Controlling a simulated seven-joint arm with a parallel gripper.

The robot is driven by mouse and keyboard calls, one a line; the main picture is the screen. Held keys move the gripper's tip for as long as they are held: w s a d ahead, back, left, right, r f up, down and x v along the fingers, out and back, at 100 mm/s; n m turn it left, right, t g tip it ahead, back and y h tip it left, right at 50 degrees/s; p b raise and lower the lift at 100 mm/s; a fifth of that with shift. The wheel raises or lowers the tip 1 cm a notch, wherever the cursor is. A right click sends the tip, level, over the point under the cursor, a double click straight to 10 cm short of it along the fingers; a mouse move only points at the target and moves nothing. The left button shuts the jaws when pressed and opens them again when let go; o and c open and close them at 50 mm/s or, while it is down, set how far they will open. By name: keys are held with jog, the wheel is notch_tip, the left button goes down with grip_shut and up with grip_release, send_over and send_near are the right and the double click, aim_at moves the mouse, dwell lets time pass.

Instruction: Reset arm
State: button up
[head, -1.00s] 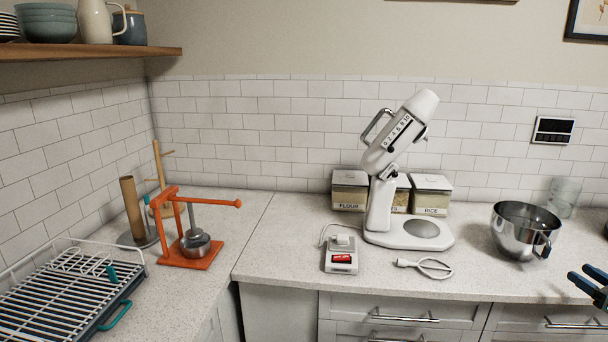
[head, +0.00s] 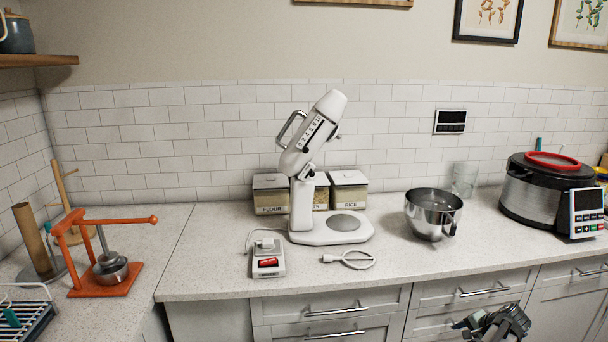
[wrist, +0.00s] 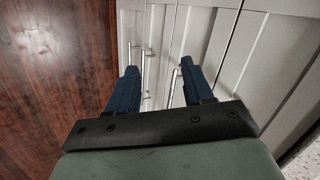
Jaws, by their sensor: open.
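My gripper (wrist: 160,88) is open and empty in the wrist view, its two blue fingers apart. It points down past pale cabinet doors toward a wooden floor. In the head view, part of my arm (head: 492,322) shows at the bottom right, in front of the drawers and below the counter edge. The fingertips cannot be made out clearly there.
On the counter (head: 215,270) stand a white stand mixer (head: 303,190) with its head tilted up, a steel bowl (head: 433,213), a power strip (head: 268,260), a plug with cable (head: 350,259), an orange press (head: 105,277) and a cooker (head: 545,190). Drawer handles (head: 335,309) jut out below.

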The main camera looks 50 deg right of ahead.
jog(key=w+a+f+n+g+y, duration=0.2)
jog(key=w+a+f+n, duration=0.1)
jog(key=w+a+f, duration=0.65)
jog(key=w+a+f+n+g+y, duration=0.2)
jog(key=w+a+f+n, duration=0.35)
jog(key=a, duration=0.65)
jog(key=w+a+f+n+g+y, duration=0.2)
jog(key=w+a+f, duration=0.6)
jog(key=w+a, duration=0.15)
jog(key=w+a+f+n+g, duration=0.2)
jog(key=a+f, duration=0.1)
jog(key=a, duration=0.7)
jog(key=w+a+f+n+g, duration=0.1)
jog(key=w+a+f+n, duration=0.15)
jog(key=a, duration=0.65)
jog(key=s+a+f+n+g+h, duration=0.1)
jog(key=a+n, duration=0.3)
jog(key=a, duration=0.6)
jog(key=s+a+f+n+g+h, duration=0.1)
jog(key=s+a+n, duration=0.3)
jog(key=a, duration=0.6)
jog(key=shift+s+a+f+g+h, duration=0.15)
jog(key=shift+a+f+g+h, duration=0.15)
jog(key=shift+f+g, duration=0.55)
